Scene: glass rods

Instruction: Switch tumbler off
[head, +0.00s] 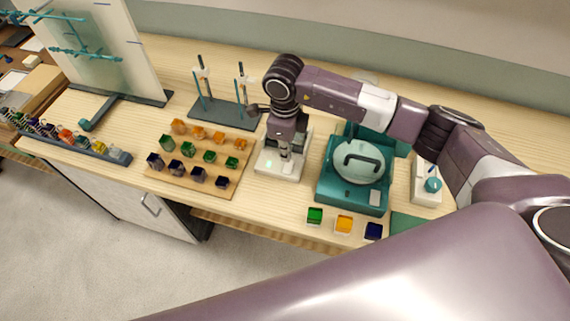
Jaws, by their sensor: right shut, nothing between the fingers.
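A teal machine (330,181) with a round, pale lid and a dark handle stands right of centre on the bench. A small pale plate shows at its front right corner. A white device (270,163) with a small green light stands just left of it. No label shows which of the two is the tumbler. My right gripper (284,153) points down over the white device, close to its top. Its fingers are together and empty; whether they touch the device I cannot tell. The wrist hides the back of the device. My left gripper is not in view.
A wooden board (196,183) with rows of coloured glass cubes lies left of the white device. A dark stand (222,113) with upright rods is behind it. Another white device (425,191) stands right.

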